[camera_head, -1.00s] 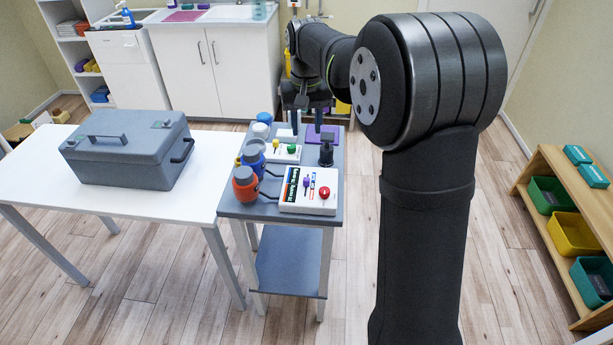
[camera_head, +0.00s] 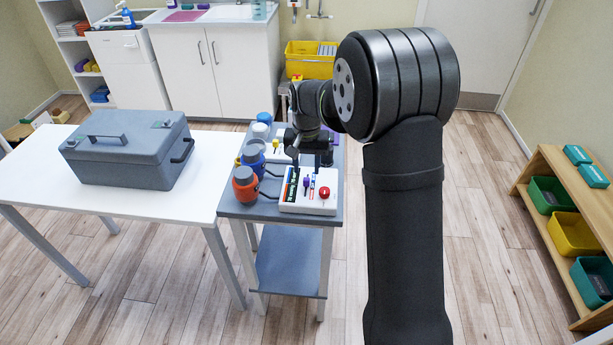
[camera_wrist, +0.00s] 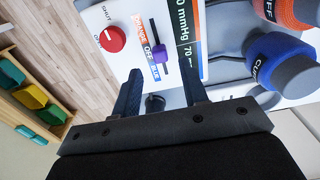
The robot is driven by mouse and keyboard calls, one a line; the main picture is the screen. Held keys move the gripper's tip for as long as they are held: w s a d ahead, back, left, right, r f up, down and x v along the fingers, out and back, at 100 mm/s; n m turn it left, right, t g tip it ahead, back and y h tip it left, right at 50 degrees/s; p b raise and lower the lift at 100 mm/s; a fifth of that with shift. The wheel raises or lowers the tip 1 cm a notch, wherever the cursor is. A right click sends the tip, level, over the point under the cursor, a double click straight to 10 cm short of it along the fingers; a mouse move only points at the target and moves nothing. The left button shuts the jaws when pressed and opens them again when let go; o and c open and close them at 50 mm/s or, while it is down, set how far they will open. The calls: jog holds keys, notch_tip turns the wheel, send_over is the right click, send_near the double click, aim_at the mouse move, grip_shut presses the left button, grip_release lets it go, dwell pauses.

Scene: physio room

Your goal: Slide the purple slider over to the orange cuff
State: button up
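The purple slider (camera_wrist: 158,56) stands on the white control panel (camera_head: 308,208), beside the OFF mark between ORANGE and BLUE. In the head view the slider (camera_head: 306,182) is small. The orange cuff (camera_wrist: 292,10) is at the top right of the wrist view, partly cut off. In the head view the orange cuff (camera_head: 246,187) wraps a dark-topped form left of the panel. My gripper (camera_wrist: 160,88) is open and empty. Its fingers are spread on the BLUE side of the slider; I cannot tell their height over the panel.
A red knob (camera_wrist: 112,39) marked SHUT and OPEN sits near the slider. The blue cuff (camera_wrist: 275,55) stands behind the orange one. Dark hoses run to the panel. A grey case (camera_head: 130,150) is on the white table. The floor right of the cart is clear.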

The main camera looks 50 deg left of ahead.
aim_at(306, 179)
jog(key=shift+f, duration=2.25)
jog(key=shift+c, duration=0.2)
grip_shut()
